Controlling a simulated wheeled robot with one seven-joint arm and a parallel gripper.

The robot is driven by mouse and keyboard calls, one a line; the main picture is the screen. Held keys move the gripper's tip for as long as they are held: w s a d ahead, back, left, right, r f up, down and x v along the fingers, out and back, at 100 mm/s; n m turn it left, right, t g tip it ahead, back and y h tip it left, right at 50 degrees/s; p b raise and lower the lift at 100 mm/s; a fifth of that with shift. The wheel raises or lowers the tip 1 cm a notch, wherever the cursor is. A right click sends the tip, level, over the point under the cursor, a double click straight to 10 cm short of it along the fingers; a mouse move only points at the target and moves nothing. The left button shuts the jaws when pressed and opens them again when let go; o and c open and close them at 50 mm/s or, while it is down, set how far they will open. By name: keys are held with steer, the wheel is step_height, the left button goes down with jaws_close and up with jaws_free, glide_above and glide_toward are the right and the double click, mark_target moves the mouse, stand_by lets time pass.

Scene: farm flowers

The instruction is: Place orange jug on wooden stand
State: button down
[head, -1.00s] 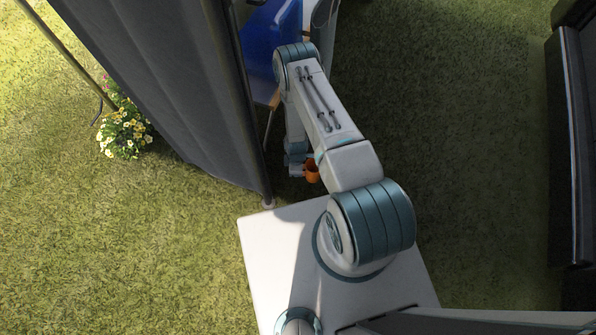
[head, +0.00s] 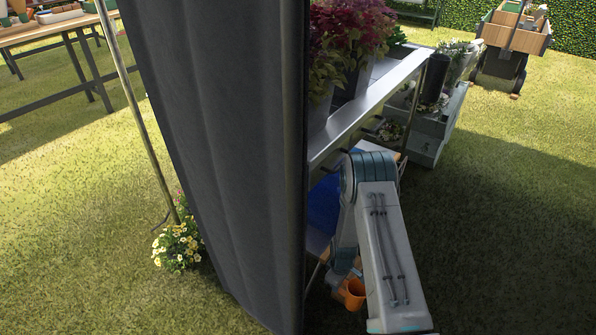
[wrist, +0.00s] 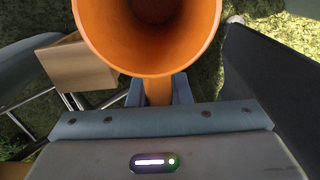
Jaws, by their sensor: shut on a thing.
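The orange jug (wrist: 150,62) fills the upper middle of the wrist view, its round open mouth facing the camera. My gripper (wrist: 160,92) is shut on the jug, with a finger on each side of an orange part below the rim. In the head view the jug (head: 354,293) shows low, beside my arm, and my gripper there is mostly hidden. A light wooden block-like piece (wrist: 80,65) is left of the jug in the wrist view; I cannot tell whether it is the wooden stand.
A dark grey curtain (head: 225,150) on a metal pole hangs just left of my arm. A metal-edged shelf (head: 370,105) with red plants stands ahead. A wooden table (head: 50,32) is far left. Open grass (head: 500,220) lies to the right.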

steer(key=w+r+m, duration=0.2)
steer(key=r+m, duration=0.1)
steer(key=r, duration=0.7)
steer(key=w+r+m, duration=0.2)
steer(key=r, duration=0.7)
steer(key=s+r+m+p, duration=0.2)
steer(key=s+r+p, duration=0.1)
steer(key=r+p, duration=0.9)
steer(key=s+d+r+m+p, duration=0.1)
steer(key=s+r+m+p, duration=0.2)
steer(key=r+p, duration=0.9)
step_height(320, 180, up, 6)
steer(key=shift+d+f, duration=0.2)
steer(key=shift+f, duration=0.05)
steer(key=shift+f, duration=0.15)
